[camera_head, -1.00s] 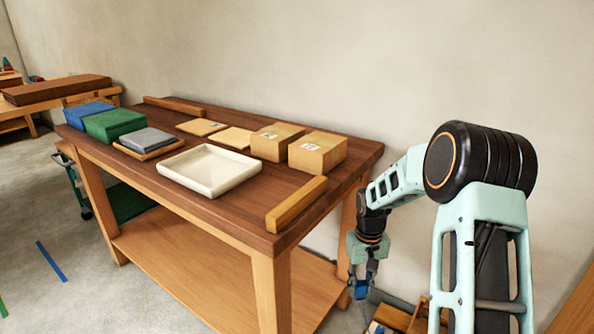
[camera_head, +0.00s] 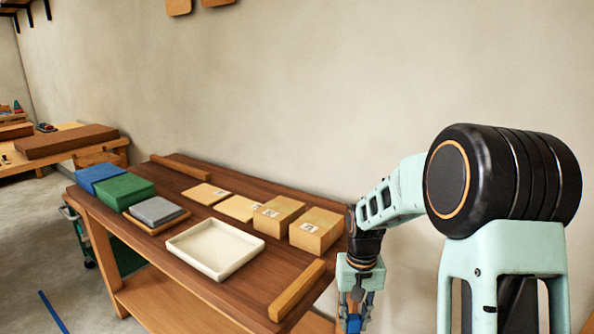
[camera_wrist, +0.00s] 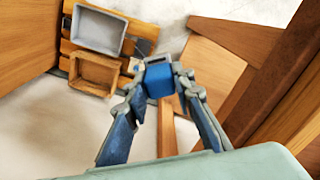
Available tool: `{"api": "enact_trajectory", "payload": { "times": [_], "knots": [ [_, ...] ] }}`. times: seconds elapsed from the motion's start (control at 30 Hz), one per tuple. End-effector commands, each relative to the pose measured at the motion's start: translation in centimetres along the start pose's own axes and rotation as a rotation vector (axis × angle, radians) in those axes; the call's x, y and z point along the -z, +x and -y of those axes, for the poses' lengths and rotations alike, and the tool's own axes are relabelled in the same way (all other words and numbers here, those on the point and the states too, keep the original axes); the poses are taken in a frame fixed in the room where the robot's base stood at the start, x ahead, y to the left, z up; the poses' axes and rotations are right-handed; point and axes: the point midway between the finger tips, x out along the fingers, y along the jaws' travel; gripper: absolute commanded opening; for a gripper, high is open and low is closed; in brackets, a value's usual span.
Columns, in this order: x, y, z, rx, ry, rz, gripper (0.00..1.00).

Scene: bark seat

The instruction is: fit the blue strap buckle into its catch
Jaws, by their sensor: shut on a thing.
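My gripper (camera_wrist: 158,82) is shut on a blue buckle (camera_wrist: 158,80) in the wrist view. The buckle is a small blue block with a grey top face and a dark slot, held between the two fingertips. In the head view my gripper (camera_head: 355,318) hangs low beside the right end of the workbench, partly cut off by the bottom edge. A bit of blue shows between its fingers there. I cannot make out a catch or a strap in either view.
The workbench (camera_head: 190,212) holds a cream tray (camera_head: 215,248), cartons (camera_head: 316,228), and blue (camera_head: 97,177) and green (camera_head: 125,190) blocks. In the wrist view a grey bin (camera_wrist: 98,32) and a wooden box (camera_wrist: 95,72) lie below, left of the gripper, with pale floor beside them.

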Motion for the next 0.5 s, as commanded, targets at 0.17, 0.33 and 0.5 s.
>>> {"api": "enact_trajectory", "payload": {
  "times": [0.17, 0.33, 0.5],
  "knots": [
    [-1.0, -4.5, 0.0, 0.0, 0.0, 0.0, 0.0],
    [-1.9, -7.6, 0.0, 0.0, 0.0, 0.0, 0.0],
    [-2.8, -10.7, 0.0, 0.0, 0.001, -0.001, 0.0]
  ]
}}
